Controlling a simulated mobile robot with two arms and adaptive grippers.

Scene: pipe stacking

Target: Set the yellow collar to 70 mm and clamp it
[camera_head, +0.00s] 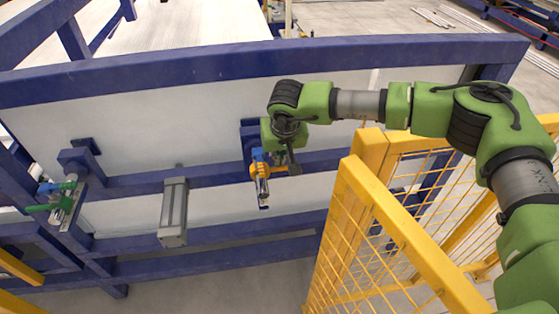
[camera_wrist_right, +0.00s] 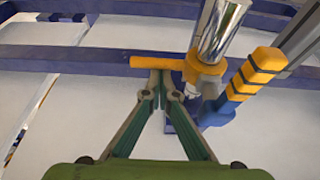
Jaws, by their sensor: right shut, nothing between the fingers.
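The yellow collar (camera_head: 258,170) sits around a shiny metal rod (camera_head: 263,190) at the blue frame in the head view. In the right wrist view the collar (camera_wrist_right: 204,69) surrounds the rod (camera_wrist_right: 220,30), and its yellow lever (camera_wrist_right: 148,62) points left. My right gripper (camera_wrist_right: 161,77) is shut and empty, its fingertips together at the lever; whether they touch it I cannot tell. In the head view the right gripper (camera_head: 279,158) is just right of the collar. A blue part (camera_head: 257,154) sits above the collar. No millimetre scale can be read. My left gripper is not in view.
A yellow banded grip (camera_wrist_right: 255,72) stands right of the collar. A grey box-shaped cylinder (camera_head: 173,212) hangs on the frame. A fixture with green and blue parts (camera_head: 62,200) is at far left. A yellow mesh fence (camera_head: 375,220) stands below my right arm. Blue rails (camera_head: 180,82) cross above.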

